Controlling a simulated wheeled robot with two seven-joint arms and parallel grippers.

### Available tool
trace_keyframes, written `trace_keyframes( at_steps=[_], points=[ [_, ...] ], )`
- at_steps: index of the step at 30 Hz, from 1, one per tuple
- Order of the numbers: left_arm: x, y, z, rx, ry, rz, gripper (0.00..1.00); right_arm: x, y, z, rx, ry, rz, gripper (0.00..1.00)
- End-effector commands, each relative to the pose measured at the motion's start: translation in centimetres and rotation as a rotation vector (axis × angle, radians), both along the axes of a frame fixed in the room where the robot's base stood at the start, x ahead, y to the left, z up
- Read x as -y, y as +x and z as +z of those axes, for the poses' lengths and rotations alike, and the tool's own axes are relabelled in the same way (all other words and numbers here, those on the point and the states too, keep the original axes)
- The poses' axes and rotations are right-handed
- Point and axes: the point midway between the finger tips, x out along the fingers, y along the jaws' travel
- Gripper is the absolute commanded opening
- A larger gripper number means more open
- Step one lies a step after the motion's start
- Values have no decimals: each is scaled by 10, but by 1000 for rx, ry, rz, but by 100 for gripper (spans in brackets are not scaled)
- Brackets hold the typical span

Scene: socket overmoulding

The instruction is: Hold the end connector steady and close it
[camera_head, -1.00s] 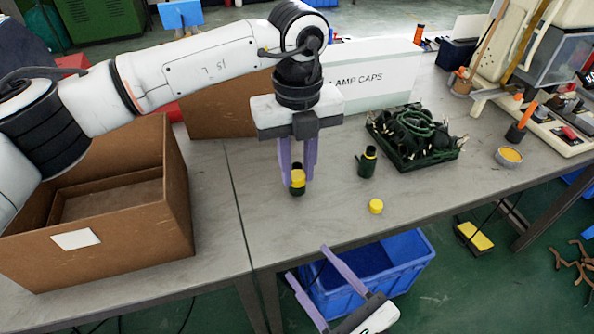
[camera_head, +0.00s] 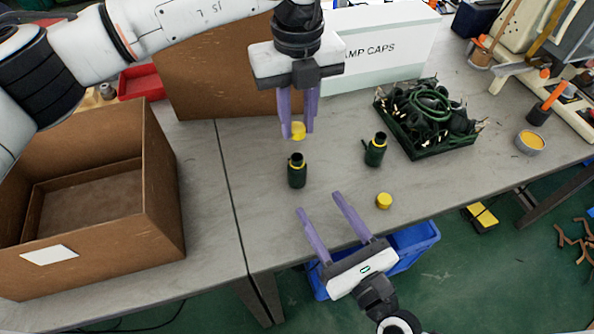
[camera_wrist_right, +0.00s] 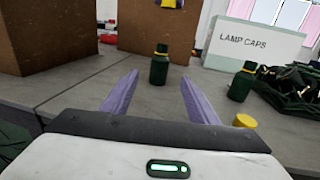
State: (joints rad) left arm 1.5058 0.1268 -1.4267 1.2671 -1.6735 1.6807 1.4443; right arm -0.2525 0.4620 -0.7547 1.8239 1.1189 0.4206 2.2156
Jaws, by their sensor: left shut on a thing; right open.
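A dark green connector (camera_head: 297,171) with a yellow ring stands upright on the table; it also shows in the right wrist view (camera_wrist_right: 159,66). My left gripper (camera_head: 299,127) is shut on a yellow cap (camera_head: 298,131) and holds it above this connector, apart from it. A second green connector (camera_head: 375,150) stands to the right, with a small side stub. A second yellow cap (camera_head: 384,201) lies on the table near the front edge. My right gripper (camera_head: 318,202) is open and empty, in front of the first connector. Its fingers point toward that connector in the right wrist view.
A green crate (camera_head: 440,150) of cables and connectors stands at the right, before a white "LAMP CAPS" box (camera_head: 385,45). An open cardboard box (camera_head: 165,200) is at the left. A cup of yellow material (camera_head: 530,142) stands at far right. A blue bin (camera_head: 420,240) is below the table.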

Motion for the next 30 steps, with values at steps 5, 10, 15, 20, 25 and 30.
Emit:
trace_keyframes(
  at_steps=[5,10,15,20,25,30],
  points=[
    [0,0,0,0,0,0,2,-17,33,2,4,3,-2,54],
    [0,0,0,0,0,0,2,-31,60,2,2,3,-1,54],
    [0,0,0,0,0,0,2,-40,78,1,1,2,0,54],
    [0,0,0,0,0,0,2,-44,86,0,0,0,1,54],
    [0,0,0,0,0,0,2,-45,87,0,0,0,1,54],
    [0,0,0,0,0,0,2,-45,87,0,0,0,1,47]
  ],
)
